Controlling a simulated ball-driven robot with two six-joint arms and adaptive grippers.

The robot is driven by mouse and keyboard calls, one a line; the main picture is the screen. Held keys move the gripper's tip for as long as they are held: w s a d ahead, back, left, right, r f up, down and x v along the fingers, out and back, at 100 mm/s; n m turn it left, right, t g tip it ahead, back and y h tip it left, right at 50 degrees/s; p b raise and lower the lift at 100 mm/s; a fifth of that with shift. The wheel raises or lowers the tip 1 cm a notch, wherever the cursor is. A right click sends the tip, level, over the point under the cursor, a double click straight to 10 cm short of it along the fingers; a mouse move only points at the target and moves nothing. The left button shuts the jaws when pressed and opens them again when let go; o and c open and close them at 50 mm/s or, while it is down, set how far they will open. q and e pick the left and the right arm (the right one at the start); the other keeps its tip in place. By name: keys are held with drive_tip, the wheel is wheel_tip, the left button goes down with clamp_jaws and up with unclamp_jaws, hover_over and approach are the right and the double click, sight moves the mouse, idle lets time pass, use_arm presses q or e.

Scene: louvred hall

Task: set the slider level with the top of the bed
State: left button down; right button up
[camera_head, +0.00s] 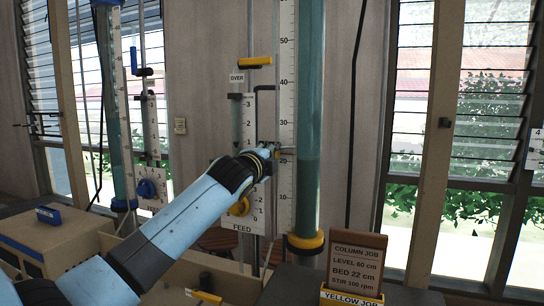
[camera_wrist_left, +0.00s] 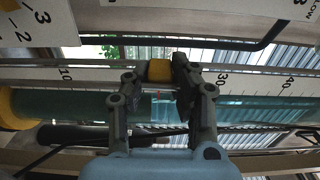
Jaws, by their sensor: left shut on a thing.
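The yellow slider (camera_wrist_left: 160,70) sits on the white ruler (camera_head: 286,60) beside the tall teal column (camera_head: 310,80) with the yellow base. My left gripper (camera_head: 272,151) is shut on the slider, between the 20 and 30 marks; the fingers also show around it in the wrist view (camera_wrist_left: 155,85). A thin red line shows by the slider in the wrist view. In the head view the column looks darker from about the slider's height down, which is the bed (camera_head: 308,185). Whether slider and bed top are exactly level I cannot tell. My right gripper is not in view.
A job card (camera_head: 355,262) reads level 60 cm, bed 22 cm, stir 100 rpm, yellow job. A feed scale (camera_head: 243,225) with a yellow knob stands left of the ruler, partly behind my arm. A second, blue-based column (camera_head: 115,100) stands further left.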

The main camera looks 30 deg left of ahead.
use_arm(q)
drive_tip(key=c, duration=1.1)
unclamp_jaws()
drive_tip(key=shift+s, duration=0.1)
drive_tip(key=v, duration=1.2)
drive_tip(key=shift+f, duration=0.1)
